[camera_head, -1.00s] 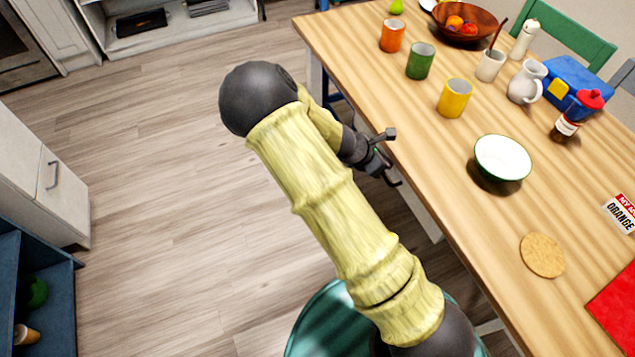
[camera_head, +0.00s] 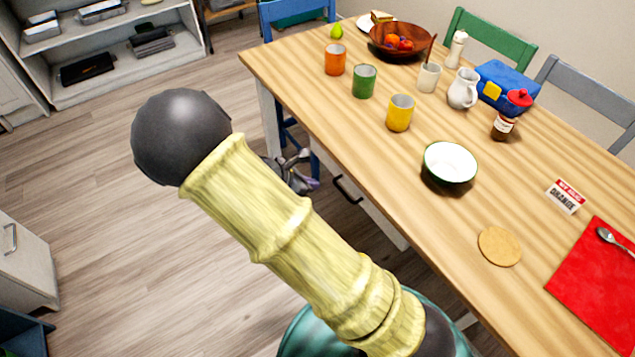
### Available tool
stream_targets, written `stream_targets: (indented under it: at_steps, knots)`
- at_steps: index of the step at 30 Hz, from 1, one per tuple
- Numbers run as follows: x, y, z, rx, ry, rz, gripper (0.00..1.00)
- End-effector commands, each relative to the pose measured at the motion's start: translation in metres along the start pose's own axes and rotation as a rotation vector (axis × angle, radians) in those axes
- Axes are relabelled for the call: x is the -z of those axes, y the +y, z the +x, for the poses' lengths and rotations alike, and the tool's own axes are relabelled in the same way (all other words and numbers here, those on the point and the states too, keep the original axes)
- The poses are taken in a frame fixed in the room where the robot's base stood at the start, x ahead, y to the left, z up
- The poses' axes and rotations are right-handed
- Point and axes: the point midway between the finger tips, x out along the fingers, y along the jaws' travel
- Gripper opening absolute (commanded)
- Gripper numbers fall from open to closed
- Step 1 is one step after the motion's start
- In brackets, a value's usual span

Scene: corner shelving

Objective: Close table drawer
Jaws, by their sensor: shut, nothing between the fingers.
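The table drawer (camera_head: 378,218) has a pale front below the left edge of the wooden table (camera_head: 455,225), with a dark bar handle (camera_head: 346,190). Most of it is hidden under the tabletop and behind my arm, so I cannot tell how far it stands out. My gripper (camera_head: 300,172) is small and partly hidden behind my arm. It is beside the table, left of the handle, with a visible gap in the picture. It is shut and holds nothing.
Orange (camera_head: 335,60), green (camera_head: 364,81) and yellow (camera_head: 400,113) cups and a white bowl (camera_head: 450,163) stand near the table's left edge. A blue chair (camera_head: 298,14) is at the table's far end. The wooden floor (camera_head: 90,190) to the left is clear.

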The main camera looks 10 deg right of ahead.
Motion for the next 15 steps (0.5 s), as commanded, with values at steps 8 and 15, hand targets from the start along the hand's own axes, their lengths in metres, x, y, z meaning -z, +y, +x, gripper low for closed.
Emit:
stream_targets:
  at_steps: [8, 15]
  knots:
    - [0.001, 0.000, 0.002, 0.002, -0.003, -0.001, 0.00]
    - [0.023, -0.004, 0.025, 0.056, -0.117, -0.030, 0.00]
